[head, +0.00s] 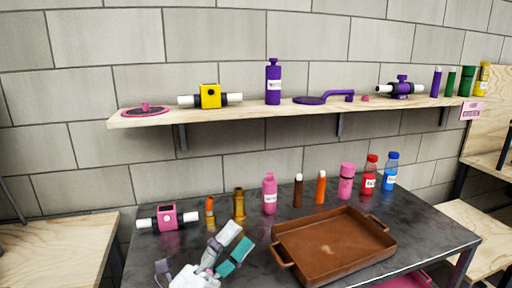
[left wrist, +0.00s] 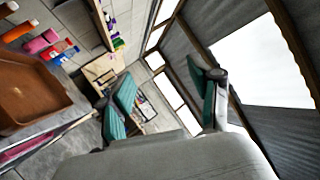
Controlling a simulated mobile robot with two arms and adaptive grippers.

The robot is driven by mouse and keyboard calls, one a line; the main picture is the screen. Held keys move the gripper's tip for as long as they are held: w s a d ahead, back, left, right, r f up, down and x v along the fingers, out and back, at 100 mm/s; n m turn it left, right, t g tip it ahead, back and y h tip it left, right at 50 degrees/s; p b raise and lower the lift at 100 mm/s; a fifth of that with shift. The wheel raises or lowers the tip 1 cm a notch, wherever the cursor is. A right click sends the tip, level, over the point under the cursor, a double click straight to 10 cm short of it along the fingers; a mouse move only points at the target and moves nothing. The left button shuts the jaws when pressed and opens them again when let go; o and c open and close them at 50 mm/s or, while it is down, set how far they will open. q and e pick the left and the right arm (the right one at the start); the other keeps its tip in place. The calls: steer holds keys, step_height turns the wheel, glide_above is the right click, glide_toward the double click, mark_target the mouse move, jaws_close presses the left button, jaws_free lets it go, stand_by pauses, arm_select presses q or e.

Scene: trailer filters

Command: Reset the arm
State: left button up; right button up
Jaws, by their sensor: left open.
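My left gripper (head: 240,247) reaches in from the bottom of the head view, over the front left part of the dark table. Its teal finger pads are apart and nothing is between them. The left wrist view also shows the gripper (left wrist: 165,100) with its fingers spread and empty. It is left of the brown tray (head: 330,246); I cannot tell its exact height above the table. The tray also shows at the left of the left wrist view (left wrist: 30,88). My right gripper is in neither view.
The dark table (head: 150,255) bears a pink valve (head: 168,218), bronze bottle (head: 239,205), pink bottle (head: 270,194), red bottle (head: 369,175) and blue bottle (head: 391,171). A wall shelf (head: 240,112) above holds several parts. Wooden benches (head: 50,245) flank the table.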

arm_select(q)
steer(key=w+a+f+n+t+y, duration=0.3)
steer(key=a+f+n+t+y, duration=0.25)
steer(key=a+n+y, duration=0.55)
steer(key=s+a+f+n+g+y, duration=0.35)
steer(key=f+n, duration=0.25)
steer(key=f, duration=0.2)
steer(key=s+a+f+n+g+y, duration=0.2)
steer(key=f+n+g+y, duration=0.3)
steer(key=f, duration=0.4)
steer(key=s+f+n+g+h, duration=0.1)
steer(key=s+f+n+g, duration=0.2)
steer(key=s+f+g, duration=0.5)
steer(key=s+f+n+g+h, duration=0.15)
steer(key=s+f, duration=0.45)
steer(key=s, duration=0.6)
step_height(320, 180, down, 26)
steer(key=s+g, duration=0.2)
steer(key=s+a+f, duration=0.1)
steer(key=s+f, duration=0.6)
steer(key=s, duration=0.1)
steer(key=s+a+f+y, duration=0.1)
steer(key=s+a+f, duration=0.1)
steer(key=s+f, duration=0.5)
steer(key=shift+s+a+f+g, duration=0.25)
steer(key=shift+s+g, duration=0.1)
steer(key=shift+s, duration=0.1)
